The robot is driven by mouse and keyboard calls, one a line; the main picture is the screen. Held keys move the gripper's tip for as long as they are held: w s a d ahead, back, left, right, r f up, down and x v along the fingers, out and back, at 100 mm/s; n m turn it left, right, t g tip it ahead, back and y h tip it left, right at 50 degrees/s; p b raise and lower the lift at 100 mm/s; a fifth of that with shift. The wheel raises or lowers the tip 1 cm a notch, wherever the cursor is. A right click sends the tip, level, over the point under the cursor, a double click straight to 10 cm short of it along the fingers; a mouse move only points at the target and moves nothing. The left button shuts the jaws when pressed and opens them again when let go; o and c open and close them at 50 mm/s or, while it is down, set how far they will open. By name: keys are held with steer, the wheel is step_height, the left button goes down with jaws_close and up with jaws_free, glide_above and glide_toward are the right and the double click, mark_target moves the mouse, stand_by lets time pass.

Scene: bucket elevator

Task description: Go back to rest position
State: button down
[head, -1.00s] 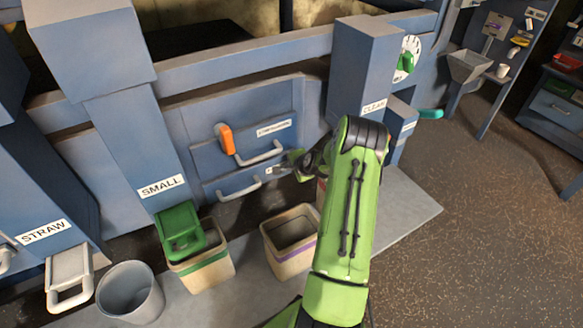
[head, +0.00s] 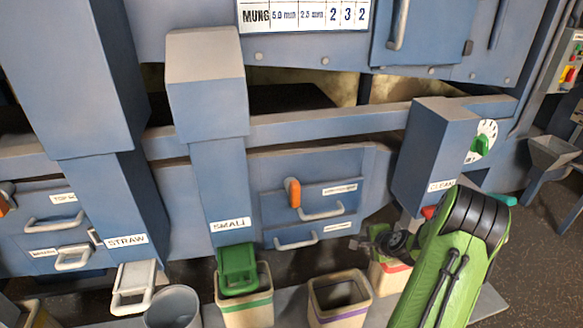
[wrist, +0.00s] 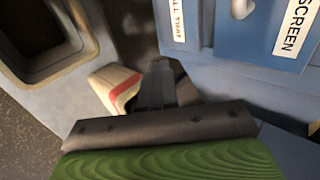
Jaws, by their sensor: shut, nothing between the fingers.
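My green arm (head: 450,265) reaches in from the lower right of the head view. My gripper (head: 362,243) is small and partly hidden there, in front of the blue machine to the right of the lower drawer. In the wrist view my gripper (wrist: 160,75) shows as dark fingers, shut and with nothing between them. It is beside a cream bin with a red stripe (wrist: 118,86), which also shows partly behind my arm in the head view (head: 388,278). I cannot tell whether they touch.
The blue machine has drawers with an orange lever (head: 293,192). A green-striped bin (head: 246,304), a purple-striped bin (head: 340,312) and a grey bucket (head: 172,307) stand along its base. A dial (head: 483,141) is at the right. Dark floor (head: 545,245) is open at the right.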

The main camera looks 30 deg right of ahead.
steer(key=a+r+n+g+y+p, duration=0.2)
steer(key=a+r+n+p, duration=0.3)
steer(key=a+r+n, duration=1.25)
steer(key=s+a+r+n+g+p, duration=0.1)
steer(key=s+a+r+n+p, duration=0.2)
steer(key=s+a+r, duration=1.2)
steer(key=s+a+p, duration=0.1)
steer(key=s+a, duration=0.2)
steer(key=s, duration=0.1)
steer(key=shift+n+y, duration=0.3)
steer(key=shift+n, duration=0.05)
steer(key=shift+s, duration=0.1)
